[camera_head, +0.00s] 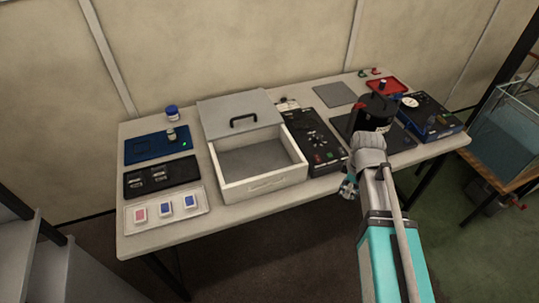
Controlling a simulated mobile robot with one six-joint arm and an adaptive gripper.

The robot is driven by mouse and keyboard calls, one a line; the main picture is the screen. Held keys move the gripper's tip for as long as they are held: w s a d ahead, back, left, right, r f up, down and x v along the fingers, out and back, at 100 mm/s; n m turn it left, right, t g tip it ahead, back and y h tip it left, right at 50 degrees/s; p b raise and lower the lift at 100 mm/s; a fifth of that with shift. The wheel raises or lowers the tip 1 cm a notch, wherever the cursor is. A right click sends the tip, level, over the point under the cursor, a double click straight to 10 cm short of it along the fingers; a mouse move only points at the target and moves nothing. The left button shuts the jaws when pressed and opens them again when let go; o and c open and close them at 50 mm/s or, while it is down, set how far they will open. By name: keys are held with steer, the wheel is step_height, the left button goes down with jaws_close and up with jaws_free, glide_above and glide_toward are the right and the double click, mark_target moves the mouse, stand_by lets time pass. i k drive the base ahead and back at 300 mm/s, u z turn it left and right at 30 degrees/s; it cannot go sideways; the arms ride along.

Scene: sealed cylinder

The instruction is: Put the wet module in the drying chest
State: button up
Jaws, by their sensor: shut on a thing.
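A white open-topped box (262,187), which looks like the drying chest, stands in the middle of the table. Its inside is grey and looks empty. A grey lid with a black handle (239,109) lies at its back edge. My gripper (349,187) is at the front edge of the table, right of the box, largely hidden by my wrist. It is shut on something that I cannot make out. Behind my wrist stands a black cylinder (376,106) with a pale label and a red part at its left. I cannot pick out the wet module.
A white tray (182,220) with pink and blue pieces, a black tray (188,166) and a blue mat (144,149) are at left. A black panel (314,136) adjoins the box. A blue device (430,115) and red tray (385,84) are at right. A glass tank (505,135) stands beyond.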

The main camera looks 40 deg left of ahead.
mark_target(256, 164)
steer(key=z, duration=0.05)
steer(key=i, duration=1.25)
steer(key=u, duration=1.55)
